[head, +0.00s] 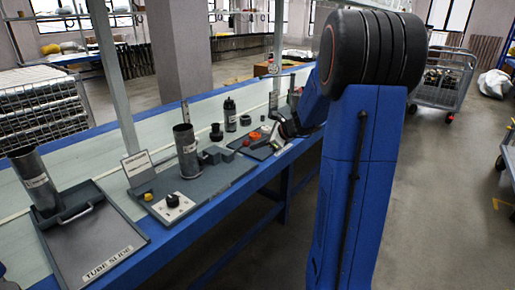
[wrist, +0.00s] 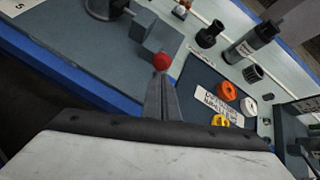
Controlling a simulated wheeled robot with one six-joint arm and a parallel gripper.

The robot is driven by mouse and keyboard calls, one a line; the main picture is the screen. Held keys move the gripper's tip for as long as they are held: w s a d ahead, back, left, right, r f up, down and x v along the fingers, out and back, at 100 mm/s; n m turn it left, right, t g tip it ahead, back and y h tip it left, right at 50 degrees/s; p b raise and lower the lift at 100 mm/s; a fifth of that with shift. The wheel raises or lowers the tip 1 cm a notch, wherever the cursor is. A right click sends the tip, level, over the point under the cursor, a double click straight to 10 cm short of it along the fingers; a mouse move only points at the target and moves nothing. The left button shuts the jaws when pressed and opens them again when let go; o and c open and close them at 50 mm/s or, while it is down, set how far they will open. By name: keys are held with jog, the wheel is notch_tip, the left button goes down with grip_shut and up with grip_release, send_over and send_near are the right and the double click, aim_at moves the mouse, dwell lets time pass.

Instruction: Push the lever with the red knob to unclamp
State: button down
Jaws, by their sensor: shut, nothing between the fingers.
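The red knob (wrist: 161,61) shows in the wrist view, just beyond the tips of my gripper (wrist: 158,78). The fingers are shut together, with nothing between them. The tips overlap or nearly meet the knob's lower edge in the picture; I cannot tell whether they touch. Grey clamp blocks (wrist: 158,36) stand beside the knob. Most of the lever is hidden behind the fingers. In the head view the grey blocks (head: 214,155) sit beside an upright labelled metal tube (head: 186,150). There my arm reaches over the bench from the right, and small red items are hard to tell apart.
A dark mat right of the knob holds an orange ring (wrist: 228,91), a white ring (wrist: 248,106) and a yellow part (wrist: 219,121). Black bottle (wrist: 249,43) and black fittings stand behind. A tube slide tray (head: 98,245) lies at the bench's near left.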

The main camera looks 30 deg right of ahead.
jog(key=w+a+r+g+h, duration=0.1)
jog(key=w+a+r+g, duration=0.1)
jog(key=w+g, duration=0.3)
jog(key=w+a+r+g+h, duration=0.2)
jog(key=w+a+r+g, duration=0.1)
jog(key=w, duration=0.6)
jog(key=shift+r+m+g+h, duration=0.3)
jog(key=shift+r+g, duration=0.6)
jog(key=shift+w+a, duration=0.1)
jog(key=shift+a, duration=0.1)
jog(key=d+r, duration=0.3)
jog(key=r, duration=0.8)
jog(key=shift+s+d, duration=0.35)
jog(key=shift+d, duration=0.05)
